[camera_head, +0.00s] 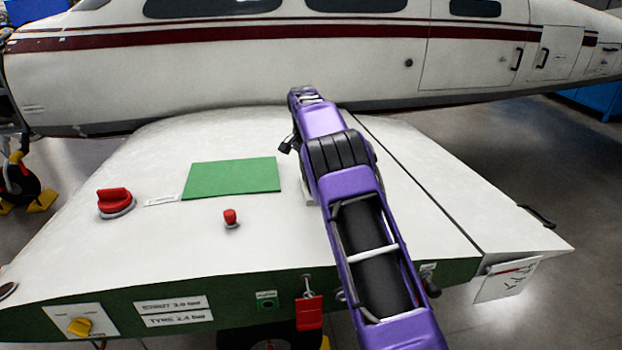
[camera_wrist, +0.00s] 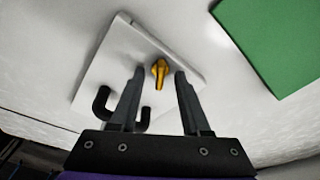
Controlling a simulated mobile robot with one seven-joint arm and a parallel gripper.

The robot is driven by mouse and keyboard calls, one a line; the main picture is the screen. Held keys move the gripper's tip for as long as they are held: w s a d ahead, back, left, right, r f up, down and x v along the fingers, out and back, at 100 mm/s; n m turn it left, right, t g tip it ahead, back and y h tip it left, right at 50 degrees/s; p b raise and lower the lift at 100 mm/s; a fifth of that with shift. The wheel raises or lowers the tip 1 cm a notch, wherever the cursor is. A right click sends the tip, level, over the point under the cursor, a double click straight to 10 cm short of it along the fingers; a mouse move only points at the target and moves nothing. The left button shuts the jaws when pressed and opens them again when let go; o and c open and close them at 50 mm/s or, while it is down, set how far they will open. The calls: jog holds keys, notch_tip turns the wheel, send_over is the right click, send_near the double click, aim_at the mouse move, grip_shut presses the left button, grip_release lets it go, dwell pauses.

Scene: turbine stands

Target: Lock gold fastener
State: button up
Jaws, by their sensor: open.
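The gold fastener (camera_wrist: 160,72) shows in the wrist view as a small gold wing-shaped knob on a white square panel (camera_wrist: 103,78). My gripper (camera_wrist: 158,76) is open, with one dark finger on each side of the fastener. I cannot tell whether either finger touches it. My gripper (camera_head: 290,142) shows there only as a small dark part at the arm's far end.
A green panel (camera_head: 232,178) lies on the wing, left of my arm. A red knob (camera_head: 115,202) and a small red cap (camera_head: 231,218) stand up from the wing. A yellow knob (camera_head: 80,326) and a red tag (camera_head: 309,312) are on the front edge. The fuselage (camera_head: 250,70) rises behind.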

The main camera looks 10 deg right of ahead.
jog(key=shift+o, duration=0.7)
jog(key=shift+w+d+r, duration=0.1)
jog(key=shift+d+r, duration=0.05)
jog(key=shift+r, duration=1.1)
jog(key=shift+w+d+r, duration=0.1)
jog(key=shift+d+r, duration=0.05)
jog(key=shift+r, duration=1.05)
jog(key=shift+c, duration=0.8)
jog(key=shift+a+r, duration=0.15)
jog(key=shift+r, duration=0.05)
jog(key=shift+c, duration=0.4)
jog(key=shift+s+a+r, duration=0.25)
jog(key=shift+r, duration=0.35)
jog(key=shift+s+a+r, duration=0.2)
jog(key=shift+a+r, duration=0.05)
jog(key=shift+r, duration=0.3)
jog(key=shift+w+d+f, duration=0.15)
jog(key=shift+d+f, duration=0.05)
jog(key=shift+f, duration=1.75)
jog(key=shift+w+d+f, duration=0.1)
jog(key=shift+d+f, duration=0.05)
jog(key=shift+f, duration=1.75)
